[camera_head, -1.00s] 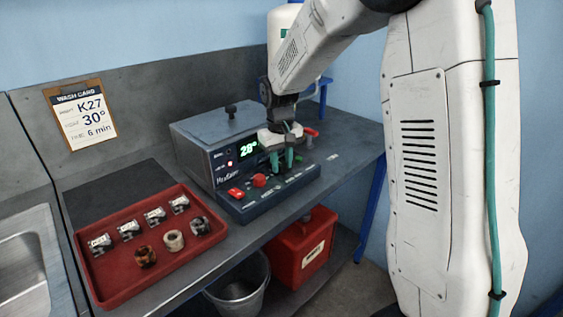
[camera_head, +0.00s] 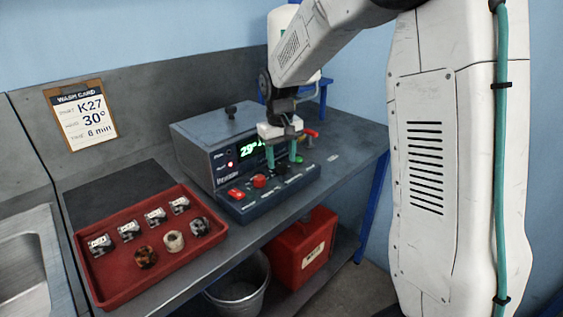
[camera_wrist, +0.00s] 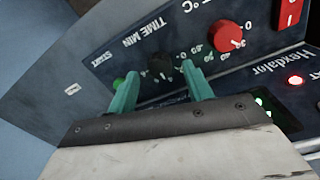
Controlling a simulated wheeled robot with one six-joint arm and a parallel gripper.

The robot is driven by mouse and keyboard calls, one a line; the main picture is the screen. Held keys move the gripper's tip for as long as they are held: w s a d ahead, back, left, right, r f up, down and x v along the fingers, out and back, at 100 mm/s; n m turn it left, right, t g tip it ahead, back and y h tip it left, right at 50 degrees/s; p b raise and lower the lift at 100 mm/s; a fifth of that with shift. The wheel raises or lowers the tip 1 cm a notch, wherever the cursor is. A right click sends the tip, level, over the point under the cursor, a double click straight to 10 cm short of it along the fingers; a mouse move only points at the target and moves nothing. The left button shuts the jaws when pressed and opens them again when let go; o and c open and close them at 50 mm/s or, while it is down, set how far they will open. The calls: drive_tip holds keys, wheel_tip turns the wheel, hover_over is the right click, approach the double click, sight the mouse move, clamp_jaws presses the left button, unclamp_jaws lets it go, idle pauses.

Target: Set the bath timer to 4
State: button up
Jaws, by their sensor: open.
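The bath timer is a black knob (camera_wrist: 160,68) marked TIME MIN on the sloping control panel of the grey bath unit (camera_head: 200,140). The wrist view shows it upside down; its exact setting is too small to read. My gripper (camera_wrist: 161,70) is open, with one teal finger on each side of the black knob. I cannot tell whether the fingers touch it.
A red temperature knob (camera_wrist: 228,36) and a green START button (camera_wrist: 118,82) flank the timer knob. A red switch (camera_head: 236,193) is at the panel's left. A red tray (camera_head: 111,287) holds several small parts. The wash card (camera_head: 81,115) reads K27, 30°, 6 min.

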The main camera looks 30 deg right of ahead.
sight(281, 165)
wheel_tip(281, 165, up, 6)
drive_tip(key=shift+a+f, duration=0.15)
idle(0.5)
drive_tip(key=s+a+r, duration=0.2)
drive_tip(key=s, duration=1.4)
drive_tip(key=s+a+r+t, duration=0.1)
drive_tip(key=s+a+r, duration=0.1)
drive_tip(key=s, duration=1.5)
drive_tip(key=shift+s+a, duration=0.2)
drive_tip(key=shift+s, duration=0.1)
